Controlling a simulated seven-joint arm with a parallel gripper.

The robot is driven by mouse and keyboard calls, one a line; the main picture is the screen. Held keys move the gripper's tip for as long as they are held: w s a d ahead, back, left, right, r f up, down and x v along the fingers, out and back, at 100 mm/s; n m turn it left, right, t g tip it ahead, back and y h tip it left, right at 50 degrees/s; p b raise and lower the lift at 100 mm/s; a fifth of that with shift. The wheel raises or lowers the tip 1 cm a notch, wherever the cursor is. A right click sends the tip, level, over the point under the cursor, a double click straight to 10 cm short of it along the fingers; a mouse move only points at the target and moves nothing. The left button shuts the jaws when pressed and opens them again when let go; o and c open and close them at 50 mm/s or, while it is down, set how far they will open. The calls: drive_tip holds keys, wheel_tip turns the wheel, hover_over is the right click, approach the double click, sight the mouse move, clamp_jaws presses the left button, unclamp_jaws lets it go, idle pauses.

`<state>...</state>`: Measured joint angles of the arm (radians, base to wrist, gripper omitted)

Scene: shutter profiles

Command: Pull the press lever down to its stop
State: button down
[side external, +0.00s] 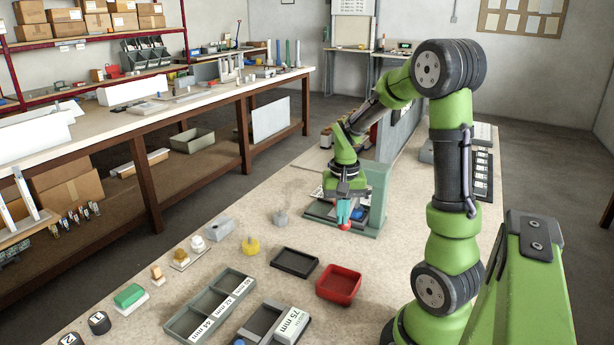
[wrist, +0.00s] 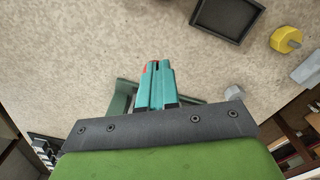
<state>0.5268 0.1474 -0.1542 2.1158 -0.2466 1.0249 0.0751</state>
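The press (side external: 377,200) is a grey-green frame with a base plate, standing on the worktop behind and beside my gripper in the side view. Its grey-green frame also shows partly behind my fingers in the wrist view (wrist: 122,101). My gripper (side external: 344,214) points down in front of the press, its teal fingers close together. A red piece (side external: 345,226), which looks like the end of the press lever, sits at the fingertips. In the wrist view my gripper (wrist: 158,68) shows the red piece (wrist: 149,67) at its tips. The rest of the lever is hidden.
A red tray (side external: 339,285) and a black tray (side external: 294,262) lie nearer the camera. A yellow knobbed piece (side external: 250,245) and a grey one (side external: 280,217) stand to the left. A grey divided tray (side external: 208,305) is at the front. Bare worktop lies left of the press.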

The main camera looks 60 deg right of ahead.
drive_tip(key=shift+f, duration=0.4)
idle(0.4)
drive_tip(key=shift+d+r, duration=0.15)
drive_tip(key=shift+r, duration=1.45)
wheel_tip(320, 180, up, 13)
idle(1.0)
drive_tip(key=s+a+f+n+t+y, duration=0.2)
drive_tip(key=a+n+t, duration=0.5)
drive_tip(key=a, duration=1.7)
drive_tip(key=shift+n, duration=0.5)
